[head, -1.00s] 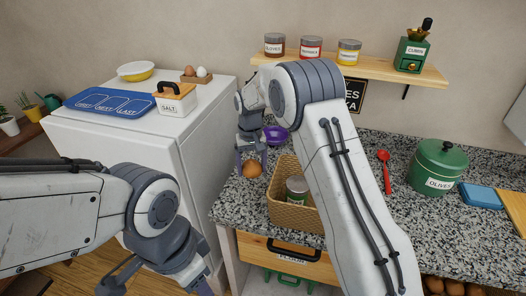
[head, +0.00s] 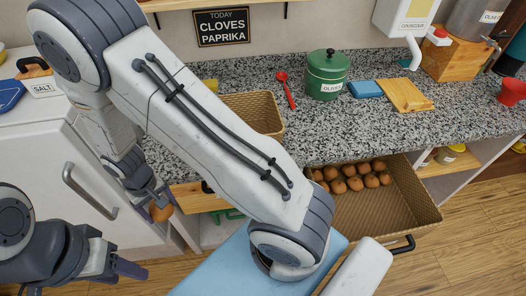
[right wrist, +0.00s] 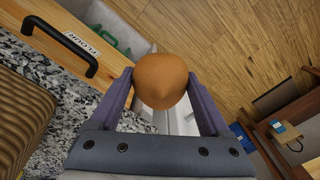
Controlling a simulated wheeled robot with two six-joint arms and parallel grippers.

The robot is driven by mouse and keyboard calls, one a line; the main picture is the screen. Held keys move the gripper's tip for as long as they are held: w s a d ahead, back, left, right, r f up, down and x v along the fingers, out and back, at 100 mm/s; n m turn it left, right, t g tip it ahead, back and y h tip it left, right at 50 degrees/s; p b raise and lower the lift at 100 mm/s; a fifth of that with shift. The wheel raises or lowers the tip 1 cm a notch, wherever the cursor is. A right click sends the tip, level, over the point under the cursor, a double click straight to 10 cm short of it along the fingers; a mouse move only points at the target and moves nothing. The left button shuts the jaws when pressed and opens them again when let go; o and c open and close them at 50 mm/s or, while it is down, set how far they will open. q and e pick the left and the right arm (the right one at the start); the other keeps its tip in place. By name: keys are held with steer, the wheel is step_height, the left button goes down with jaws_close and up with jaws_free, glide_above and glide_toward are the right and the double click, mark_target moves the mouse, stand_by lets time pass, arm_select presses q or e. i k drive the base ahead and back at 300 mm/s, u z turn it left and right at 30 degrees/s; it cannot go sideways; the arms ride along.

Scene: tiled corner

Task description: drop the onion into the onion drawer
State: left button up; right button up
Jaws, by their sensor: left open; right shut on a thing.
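A brown onion (head: 160,212) is between the fingers of my right gripper (head: 156,198). It hangs off the counter, in front of the cabinet, at lower left in the head view. The right wrist view shows the onion (right wrist: 161,80) clamped between both fingers. The onion drawer (head: 405,212) is pulled out below the counter, right of my right arm. Several brown onions lie at its back left; its front right floor is bare. My right arm hides its left part. My left gripper (head: 125,272) is open and empty at lower left.
A shut drawer marked flour (right wrist: 70,45) is under the counter, with a black handle. On the counter (head: 350,133) stand a wicker basket (head: 262,110), a green olives pot (head: 327,75) and a chopping board (head: 405,95). A white cabinet (head: 50,150) stands at left.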

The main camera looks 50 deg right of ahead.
mark_target(369, 218)
steer(key=k, duration=0.1)
steer(key=z, duration=1.35)
